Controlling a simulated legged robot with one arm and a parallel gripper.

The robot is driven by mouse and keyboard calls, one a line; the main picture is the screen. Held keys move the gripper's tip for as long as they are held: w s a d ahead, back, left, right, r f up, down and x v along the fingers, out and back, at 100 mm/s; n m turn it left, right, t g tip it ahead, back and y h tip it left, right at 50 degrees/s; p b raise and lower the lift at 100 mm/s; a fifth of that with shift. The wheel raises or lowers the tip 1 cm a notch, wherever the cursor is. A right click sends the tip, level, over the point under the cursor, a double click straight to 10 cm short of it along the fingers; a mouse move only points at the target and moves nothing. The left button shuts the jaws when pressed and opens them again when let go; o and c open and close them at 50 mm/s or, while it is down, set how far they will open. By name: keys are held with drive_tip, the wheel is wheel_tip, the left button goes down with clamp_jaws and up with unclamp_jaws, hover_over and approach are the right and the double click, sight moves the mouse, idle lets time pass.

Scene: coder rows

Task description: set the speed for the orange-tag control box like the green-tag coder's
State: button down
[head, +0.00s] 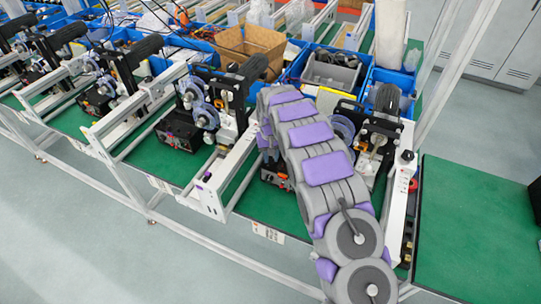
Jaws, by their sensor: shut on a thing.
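Several coders stand in a row on the green bench, each with dark rollers and blue-grey reels; one coder (200,105) is left of my arm and another (378,135) is right of it. A black control box (180,131) sits below the left coder, and another black control box (98,101) is farther left. A third control box (274,176) is partly hidden behind my arm. I cannot make out an orange or green tag, or any speed setting. My grey and purple arm reaches from the lower right over the row. My gripper is hidden behind it.
White rail frames (205,195) stick out at the bench's front edge. Blue bins (390,80) and a cardboard box (250,48) stand behind the coders. A white post (455,70) rises at right. The green bench top (475,235) at right is bare.

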sight(271, 158)
drive_tip(key=c, duration=0.9)
unclamp_jaws()
drive_tip(key=shift+r, duration=0.1)
wheel_tip(271, 158, up, 17)
drive_tip(key=p, duration=0.2)
drive_tip(key=shift+a, duration=0.1)
